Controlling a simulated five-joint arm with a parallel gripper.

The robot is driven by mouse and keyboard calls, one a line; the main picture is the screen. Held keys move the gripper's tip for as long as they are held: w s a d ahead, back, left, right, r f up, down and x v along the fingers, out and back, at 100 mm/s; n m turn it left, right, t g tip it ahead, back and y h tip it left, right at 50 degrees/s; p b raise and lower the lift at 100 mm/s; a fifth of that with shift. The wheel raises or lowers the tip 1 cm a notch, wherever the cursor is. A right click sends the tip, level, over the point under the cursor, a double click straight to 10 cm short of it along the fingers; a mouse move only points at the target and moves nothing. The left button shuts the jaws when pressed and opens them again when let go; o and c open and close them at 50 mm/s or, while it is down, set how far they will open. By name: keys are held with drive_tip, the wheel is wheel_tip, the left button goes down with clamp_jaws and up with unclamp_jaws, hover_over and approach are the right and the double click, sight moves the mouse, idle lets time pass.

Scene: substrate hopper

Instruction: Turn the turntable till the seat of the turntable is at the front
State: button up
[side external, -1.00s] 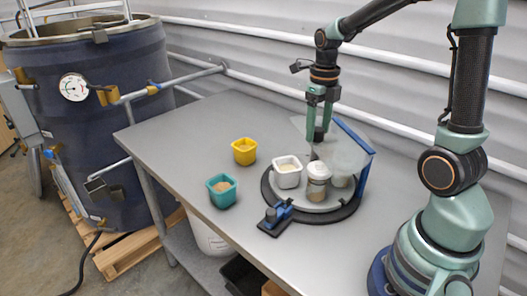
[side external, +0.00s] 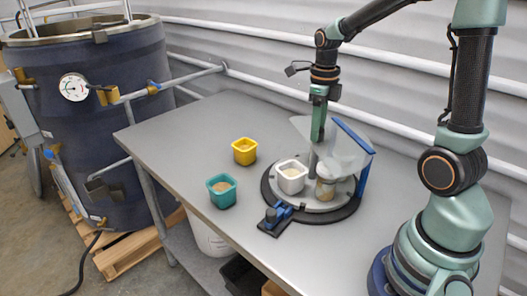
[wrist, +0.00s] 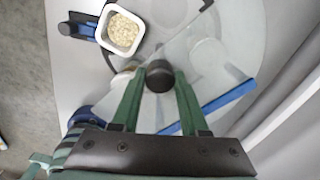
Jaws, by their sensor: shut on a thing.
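The turntable (side external: 318,207) is a grey round plate in a dark ring on the bench. A white square cup of pale grains (side external: 292,179) stands at its left; the wrist view shows the cup too (wrist: 122,32). My gripper (side external: 316,141) is above the plate's middle, shut on the dark round knob (wrist: 159,76) atop the grey post (side external: 313,163). I cannot make out the seat clearly. A clear guard (side external: 347,152) hides part of the plate's back.
A blue block on a dark tab (side external: 275,214) projects at the turntable's front. A yellow cup (side external: 244,151) and a teal cup (side external: 221,190) stand to the left. A blue-framed guard bar (side external: 364,176) stands on the right. The bench's left end is clear.

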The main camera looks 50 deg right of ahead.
drive_tip(key=n, duration=0.5)
drive_tip(key=shift+n, duration=0.4)
drive_tip(key=n, duration=0.5)
drive_tip(key=o, duration=1)
drive_tip(key=shift+c, duration=0.2)
drive_tip(key=shift+r, duration=3.55)
drive_tip(key=s+a+n+t, duration=0.2)
drive_tip(key=a+n, duration=0.4)
drive_tip(key=n, duration=0.5)
drive_tip(key=s+a+r+n+t, duration=0.1)
drive_tip(key=s+a+n+t, duration=0.2)
drive_tip(key=a+n, duration=0.4)
drive_tip(key=n, duration=0.4)
drive_tip(key=shift+s+n+t, duration=0.25)
drive_tip(key=shift+n+t, duration=0.05)
